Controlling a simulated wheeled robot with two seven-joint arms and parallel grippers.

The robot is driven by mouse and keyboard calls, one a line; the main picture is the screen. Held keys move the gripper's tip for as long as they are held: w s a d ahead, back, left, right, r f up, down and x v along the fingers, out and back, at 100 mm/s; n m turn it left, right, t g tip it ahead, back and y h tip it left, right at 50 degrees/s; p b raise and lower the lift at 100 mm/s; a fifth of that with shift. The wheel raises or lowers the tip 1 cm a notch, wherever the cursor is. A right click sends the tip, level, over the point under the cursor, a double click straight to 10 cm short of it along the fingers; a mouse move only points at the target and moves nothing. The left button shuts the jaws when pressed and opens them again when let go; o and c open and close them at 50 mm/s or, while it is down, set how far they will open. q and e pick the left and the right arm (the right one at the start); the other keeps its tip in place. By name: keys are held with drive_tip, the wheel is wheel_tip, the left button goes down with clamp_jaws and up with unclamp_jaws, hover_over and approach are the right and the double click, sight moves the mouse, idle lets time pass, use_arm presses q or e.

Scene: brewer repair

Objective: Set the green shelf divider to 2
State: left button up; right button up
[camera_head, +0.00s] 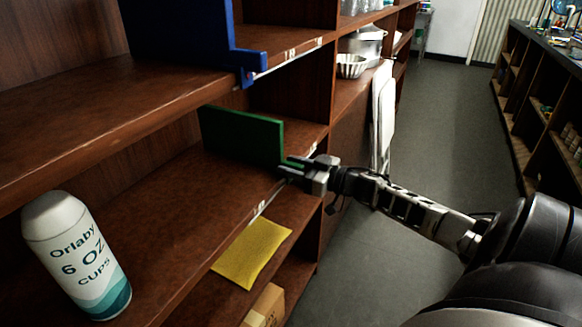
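The green shelf divider (242,135) stands upright on the middle shelf, with its front end at the shelf's front edge. My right gripper (287,172) is at that front end, its fingers close around or beside the divider's small front tab. I cannot tell whether the fingers are closed on the tab. A label strip (262,205) runs along the shelf edge, with marks on both sides of the gripper too small to read. My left gripper is not in view.
A blue divider (185,30) stands on the shelf above. A white cup package (76,255) stands at the lower left. A yellow sheet (252,252) and a cardboard box (265,305) are below. The middle shelf between package and divider is clear.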

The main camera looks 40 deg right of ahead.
drive_tip(key=p+v, duration=0.2)
drive_tip(key=v, duration=1.4)
drive_tip(key=shift+a, duration=0.1)
